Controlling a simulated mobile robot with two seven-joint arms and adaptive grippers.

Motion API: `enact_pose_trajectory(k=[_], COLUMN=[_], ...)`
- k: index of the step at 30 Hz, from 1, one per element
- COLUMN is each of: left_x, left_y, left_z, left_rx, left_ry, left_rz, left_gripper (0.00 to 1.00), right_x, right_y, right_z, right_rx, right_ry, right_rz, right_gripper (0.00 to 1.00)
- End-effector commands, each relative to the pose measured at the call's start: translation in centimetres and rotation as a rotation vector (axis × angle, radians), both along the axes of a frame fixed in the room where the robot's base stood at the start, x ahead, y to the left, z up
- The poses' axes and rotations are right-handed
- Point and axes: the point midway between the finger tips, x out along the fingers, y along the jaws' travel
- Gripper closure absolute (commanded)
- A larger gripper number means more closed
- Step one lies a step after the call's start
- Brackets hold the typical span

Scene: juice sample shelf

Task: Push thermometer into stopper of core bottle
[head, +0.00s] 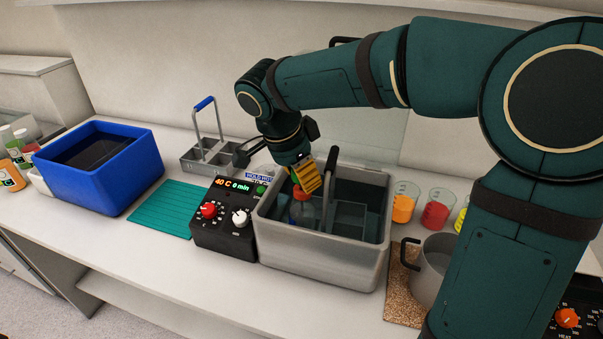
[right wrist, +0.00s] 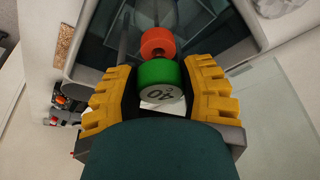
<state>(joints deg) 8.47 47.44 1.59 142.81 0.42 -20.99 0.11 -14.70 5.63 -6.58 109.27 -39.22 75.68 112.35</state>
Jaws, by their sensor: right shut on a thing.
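The thermometer has a green head (right wrist: 161,73) with a white face marked 40. My right gripper (right wrist: 160,78) is shut on this head, one yellow finger on each side. A red-orange stopper (right wrist: 157,42) lies just beyond the head in the right wrist view; how deep the stem sits in it is hidden. In the head view, the core bottle (head: 303,214) stands in a basket inside the grey bath (head: 322,262), with its red stopper under my right gripper (head: 306,178). My left gripper is out of view.
The basket's tall handle (head: 331,172) rises close beside my right gripper. A control box (head: 224,240) reading 40 C stands left of the bath. A blue tub (head: 85,190), a teal mat (head: 160,211), an empty carrier (head: 190,160), beakers (head: 436,214) and a pot (head: 428,268) stand around.

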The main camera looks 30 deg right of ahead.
Motion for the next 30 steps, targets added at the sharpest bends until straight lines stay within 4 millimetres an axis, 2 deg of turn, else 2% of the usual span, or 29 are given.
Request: enact_pose_trajectory(k=[22, 23, 24, 25, 30], left_x=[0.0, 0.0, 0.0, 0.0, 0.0], left_y=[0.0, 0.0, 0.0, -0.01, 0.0], left_z=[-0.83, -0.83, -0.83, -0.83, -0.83], left_rx=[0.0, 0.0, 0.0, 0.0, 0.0], left_ry=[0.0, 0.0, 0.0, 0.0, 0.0], left_rz=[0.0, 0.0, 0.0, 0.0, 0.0], left_gripper=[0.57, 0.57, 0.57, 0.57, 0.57], right_x=[0.0, 0.0, 0.0, 0.0, -0.01], right_y=[-0.02, -0.02, -0.02, -0.02, -0.02], right_z=[-0.83, -0.83, -0.83, -0.83, -0.83], right_rx=[0.002, 0.002, 0.002, 0.002, 0.002], right_ry=[-0.001, -0.001, -0.001, 0.0, 0.0], right_rz=[0.0, 0.0, 0.0, 0.0, 0.0], right_gripper=[1.0, 0.49, 0.35, 0.26, 0.26])
